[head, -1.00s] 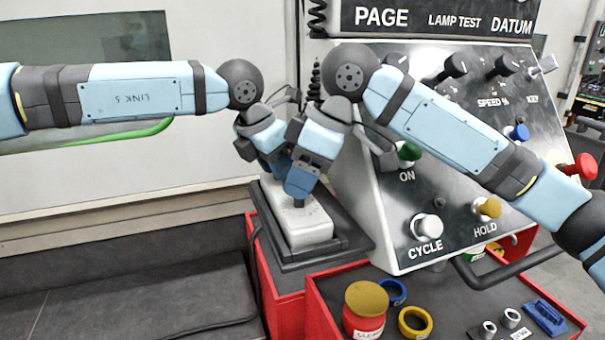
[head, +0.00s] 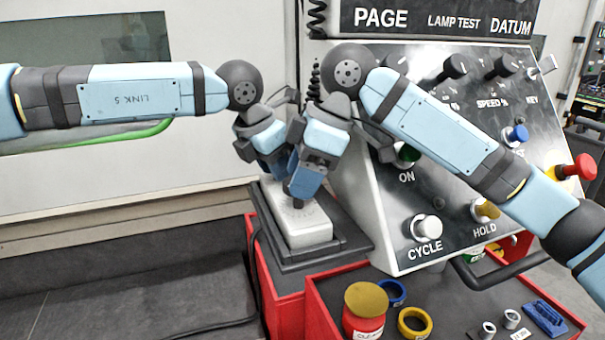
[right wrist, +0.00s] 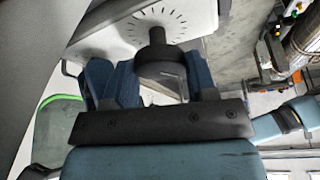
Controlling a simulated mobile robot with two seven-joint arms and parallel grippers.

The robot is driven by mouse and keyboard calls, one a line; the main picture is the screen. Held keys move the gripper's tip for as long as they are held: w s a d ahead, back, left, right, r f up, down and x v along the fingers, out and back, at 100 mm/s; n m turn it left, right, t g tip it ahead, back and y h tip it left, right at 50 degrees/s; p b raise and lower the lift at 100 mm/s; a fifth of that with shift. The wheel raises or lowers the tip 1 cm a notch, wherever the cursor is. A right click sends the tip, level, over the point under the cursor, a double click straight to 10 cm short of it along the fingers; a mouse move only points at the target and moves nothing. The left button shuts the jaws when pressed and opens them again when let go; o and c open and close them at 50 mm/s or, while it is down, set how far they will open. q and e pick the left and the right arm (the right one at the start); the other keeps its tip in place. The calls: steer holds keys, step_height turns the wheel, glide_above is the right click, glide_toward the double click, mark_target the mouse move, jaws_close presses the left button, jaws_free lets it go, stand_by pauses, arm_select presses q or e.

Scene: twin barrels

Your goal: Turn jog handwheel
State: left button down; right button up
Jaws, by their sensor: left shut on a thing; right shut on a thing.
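The jog handwheel (right wrist: 158,62) is a dark round knob with a short crank peg, standing on the white face of the jog unit (head: 308,232), which has a ring of dark tick marks. In the head view the unit sits in a dark tray, and my right gripper (head: 300,188) reaches down onto the wheel. In the right wrist view the right fingers (right wrist: 158,82) stand on both sides of the wheel, shut on it. My left gripper (head: 280,166) is at the unit's far end, partly behind the right one; its fingertips and grip are hidden.
The sloped control panel (head: 385,235) with knobs and buttons stands close on the right. A red jar (head: 363,318), a yellow ring (head: 415,322) and a blue ring (head: 393,292) lie in front on the red cart. A dark bench (head: 130,300) on the left is mostly clear.

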steer(key=o, duration=0.9)
steer(key=v, duration=1.2)
